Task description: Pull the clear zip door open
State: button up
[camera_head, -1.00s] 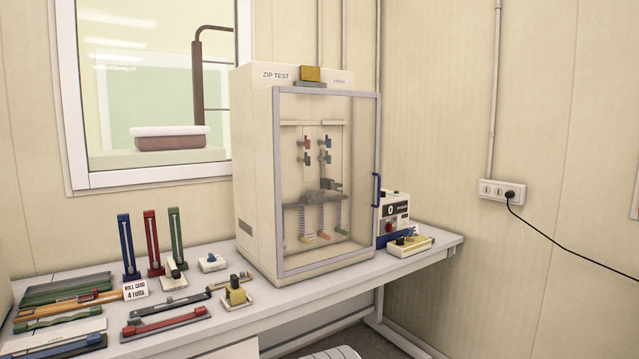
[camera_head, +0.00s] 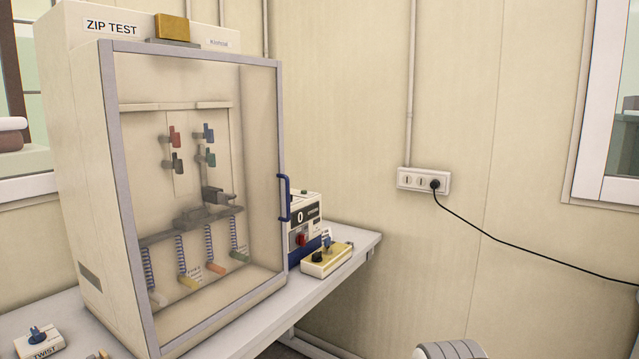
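The clear zip door (camera_head: 262,130) is a see-through panel in a grey frame on the front of the cream ZIP TEST cabinet (camera_head: 75,170). It looks shut. Its blue handle (camera_head: 284,198) is on the right edge of the frame. Behind the panel are coloured clips, a grey bar and several hanging springs. My gripper is not in view. A rounded grey-white shape (camera_head: 450,350) shows at the bottom edge, and I cannot tell what part it is.
A counter box (camera_head: 305,213) reading 0 and a yellow-topped control box (camera_head: 327,258) stand right of the cabinet on the white bench (camera_head: 350,243). A TWIST switch box (camera_head: 38,341) is at the bottom left. A black cable runs from the wall socket (camera_head: 423,181). Right of the bench is open.

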aim_at(106, 47)
jog(key=z, duration=0.1)
jog(key=i, duration=1)
jog(key=u, duration=0.15)
